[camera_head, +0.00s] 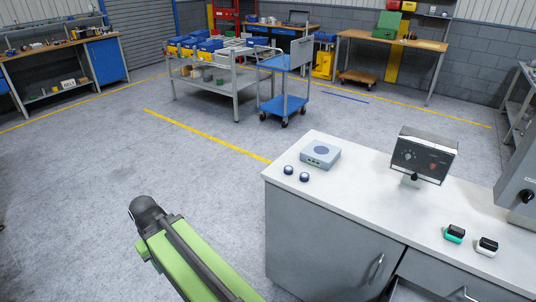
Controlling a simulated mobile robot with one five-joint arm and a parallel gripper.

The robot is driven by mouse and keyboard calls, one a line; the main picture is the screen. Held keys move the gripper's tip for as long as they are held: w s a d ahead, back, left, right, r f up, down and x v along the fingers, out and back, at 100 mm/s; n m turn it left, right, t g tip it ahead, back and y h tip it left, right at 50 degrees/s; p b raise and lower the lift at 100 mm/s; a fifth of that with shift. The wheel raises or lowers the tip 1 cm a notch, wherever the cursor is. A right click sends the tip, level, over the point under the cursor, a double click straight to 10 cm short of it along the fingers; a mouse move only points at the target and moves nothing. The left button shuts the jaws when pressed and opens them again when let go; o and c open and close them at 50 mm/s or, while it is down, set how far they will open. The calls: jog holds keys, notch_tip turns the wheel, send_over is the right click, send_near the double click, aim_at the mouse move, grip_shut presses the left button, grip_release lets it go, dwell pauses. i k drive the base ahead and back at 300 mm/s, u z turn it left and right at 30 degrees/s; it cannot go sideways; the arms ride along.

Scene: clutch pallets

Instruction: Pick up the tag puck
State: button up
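Two small dark-blue round pucks (288,170) (304,177) sit side by side on the white worktop, near its left front edge. Either could be the tag puck; I cannot tell which. Behind them stands a flat grey-blue box (320,154) with a round disc on top. The pucks are apart from the box and nothing covers them. My green arm with a dark rounded joint reaches up from the bottom, left of the cabinet and apart from the pucks. My gripper's fingers do not show.
The white worktop (375,192) tops a grey cabinet (325,235). A metal meter box (424,155) stands at its middle. A green-and-black item (454,233) and a white-and-black item (487,246) sit at right. A drawer at the bottom looks open. The floor at left is clear.

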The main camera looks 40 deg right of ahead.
aim_at(288, 170)
jog(key=z, duration=0.1)
jog(key=i, duration=0.95)
jog(key=z, duration=0.2)
